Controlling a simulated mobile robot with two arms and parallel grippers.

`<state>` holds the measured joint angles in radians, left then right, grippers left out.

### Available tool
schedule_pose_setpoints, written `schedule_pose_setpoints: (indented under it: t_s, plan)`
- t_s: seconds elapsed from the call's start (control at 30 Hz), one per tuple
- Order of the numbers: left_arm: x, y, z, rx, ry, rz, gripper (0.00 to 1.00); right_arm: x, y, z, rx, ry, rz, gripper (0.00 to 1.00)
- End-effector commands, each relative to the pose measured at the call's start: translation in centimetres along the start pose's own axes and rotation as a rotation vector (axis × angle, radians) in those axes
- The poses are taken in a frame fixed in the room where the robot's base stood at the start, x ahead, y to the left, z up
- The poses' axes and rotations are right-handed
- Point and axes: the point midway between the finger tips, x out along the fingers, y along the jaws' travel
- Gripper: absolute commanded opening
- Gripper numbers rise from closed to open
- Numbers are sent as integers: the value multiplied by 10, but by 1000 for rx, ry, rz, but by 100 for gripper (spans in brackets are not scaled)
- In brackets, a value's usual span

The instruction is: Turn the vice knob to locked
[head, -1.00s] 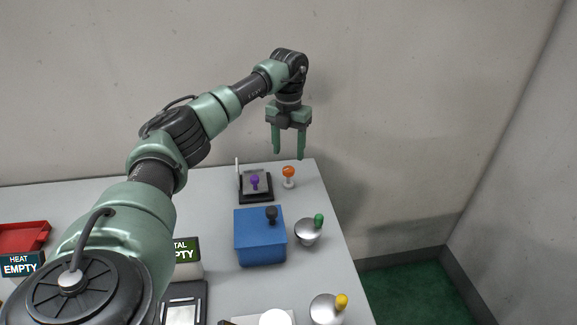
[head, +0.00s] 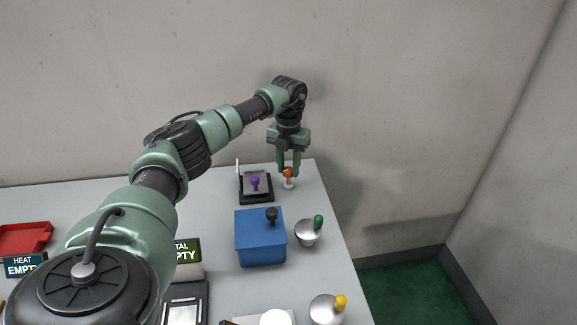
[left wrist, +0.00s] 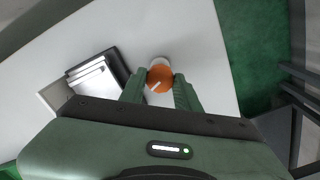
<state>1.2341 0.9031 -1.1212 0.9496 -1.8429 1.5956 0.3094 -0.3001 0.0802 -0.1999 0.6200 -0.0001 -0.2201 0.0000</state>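An orange knob (head: 288,173) on a short white post stands near the far right corner of the table. It also shows in the left wrist view (left wrist: 160,78), with a white line on its top pointing toward the lower left. My left gripper (head: 289,172) points down over it. Its two fingers are on either side of the knob and look closed against it; in the left wrist view the fingertips (left wrist: 160,90) flank it closely. No label marks which knob is the vice's. My right gripper is not in view.
A dark device with a purple knob (head: 255,181) stands just left of the orange knob. A blue box with a black knob (head: 261,240), a green-knobbed dome (head: 308,233) and a yellow-knobbed dome (head: 326,309) stand nearer. A red tray (head: 25,238) is at the left.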

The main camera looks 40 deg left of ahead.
Motion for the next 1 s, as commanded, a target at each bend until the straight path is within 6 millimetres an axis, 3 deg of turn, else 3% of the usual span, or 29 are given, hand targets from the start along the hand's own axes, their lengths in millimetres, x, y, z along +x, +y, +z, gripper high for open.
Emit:
schedule_pose_setpoints:
  t_s: [0.13, 0.43, 0.8, 0.83, 0.9, 1.0]
  plan:
    - [-1, 0, 0, 59, 0, 0, 0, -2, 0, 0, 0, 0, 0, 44]
    - [-2, 0, 0, 370, -1, 0, 0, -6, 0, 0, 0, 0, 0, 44]
    - [-2, 0, 1, 416, -2, 1, 0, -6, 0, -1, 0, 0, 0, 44]
    - [-2, 0, 1, 416, -3, 1, 38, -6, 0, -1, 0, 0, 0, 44]
    - [-1, 0, 1, 415, -2, 0, 54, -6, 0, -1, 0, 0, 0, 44]
    - [-1, 0, 1, 415, -2, 0, 54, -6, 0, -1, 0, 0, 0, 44]
